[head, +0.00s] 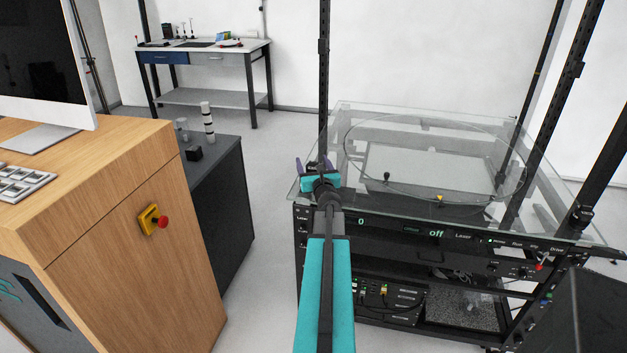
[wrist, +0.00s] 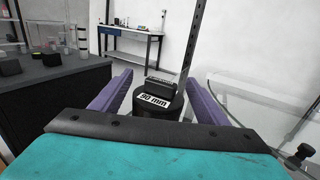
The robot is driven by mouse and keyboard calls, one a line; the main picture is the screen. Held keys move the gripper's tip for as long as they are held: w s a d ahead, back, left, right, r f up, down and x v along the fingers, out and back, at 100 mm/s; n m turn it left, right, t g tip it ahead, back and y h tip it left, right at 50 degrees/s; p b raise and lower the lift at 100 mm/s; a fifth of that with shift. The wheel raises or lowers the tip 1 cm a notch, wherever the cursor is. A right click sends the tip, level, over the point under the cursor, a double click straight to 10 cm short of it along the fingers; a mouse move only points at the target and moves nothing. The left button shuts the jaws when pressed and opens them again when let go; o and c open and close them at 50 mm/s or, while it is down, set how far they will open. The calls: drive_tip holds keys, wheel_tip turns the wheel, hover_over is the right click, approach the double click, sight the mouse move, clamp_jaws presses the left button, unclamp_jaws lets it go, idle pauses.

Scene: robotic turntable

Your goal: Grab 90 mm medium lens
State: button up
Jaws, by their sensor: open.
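A dark round lens with a white label reading "90 mm" (wrist: 153,100) shows in the wrist view, with a black block on its top. It sits between the two purple fingers of my gripper (wrist: 157,80), with a visible gap on each side. In the head view my gripper (head: 318,172) is at the left front corner of the glass turntable (head: 352,118), by the black upright post. My gripper is open and not closed on anything. The lens is mostly hidden behind my gripper in the head view, and what supports it cannot be made out.
The black upright post (wrist: 188,55) rises just behind the lens. A dark grey cabinet (head: 222,190) with several small black and grey parts stands left, beside a wooden desk (head: 120,210). A workbench (head: 205,50) is at the back. Open floor lies between cabinet and turntable.

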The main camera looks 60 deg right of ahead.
drive_tip(key=shift+c, duration=0.4)
drive_tip(key=c, duration=1.4)
